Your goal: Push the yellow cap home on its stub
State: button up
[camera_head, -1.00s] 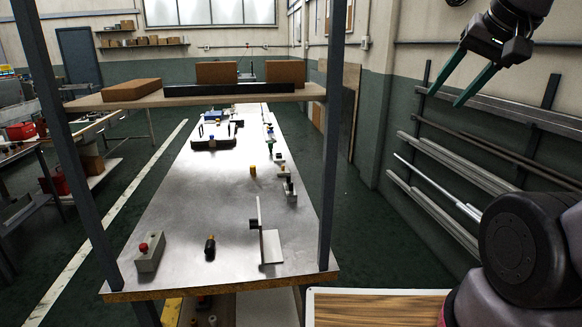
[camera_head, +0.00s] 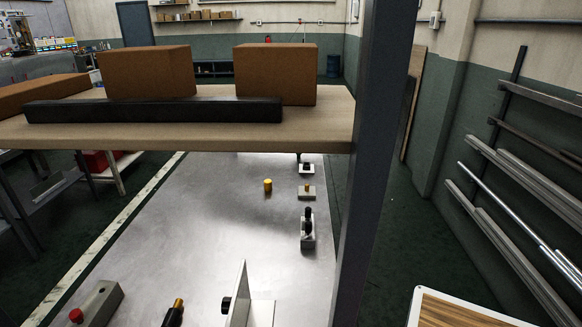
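A small yellow cylinder (camera_head: 268,185) stands upright on the metal tabletop (camera_head: 205,225), in the middle distance. I cannot tell which of the two is the yellow cap, or how far any cap sits on a stub. My gripper is out of view. The far part of the table is hidden behind the overhead shelf.
A shelf (camera_head: 250,133) with brown boxes (camera_head: 275,75) and a black bar crosses above the table; its dark post (camera_head: 365,190) stands right. Nearby are a red-button box (camera_head: 97,303), a brass-tipped black cylinder (camera_head: 173,313), an upright plate (camera_head: 238,293) and black-topped blocks (camera_head: 307,228).

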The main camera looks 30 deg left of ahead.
aim_at(267, 183)
jog(key=i+l+u, duration=0.2)
jog(key=i, duration=0.55)
jog(key=i+u, duration=0.25)
jog(key=i, duration=0.65)
jog(key=i+u, duration=0.15)
jog(key=i, duration=0.55)
jog(key=i+l, duration=0.15)
jog(key=i, duration=0.5)
jog(key=i+l+u, duration=0.1)
jog(key=i, duration=0.55)
jog(key=i+u, duration=0.1)
jog(key=u, duration=2.05)
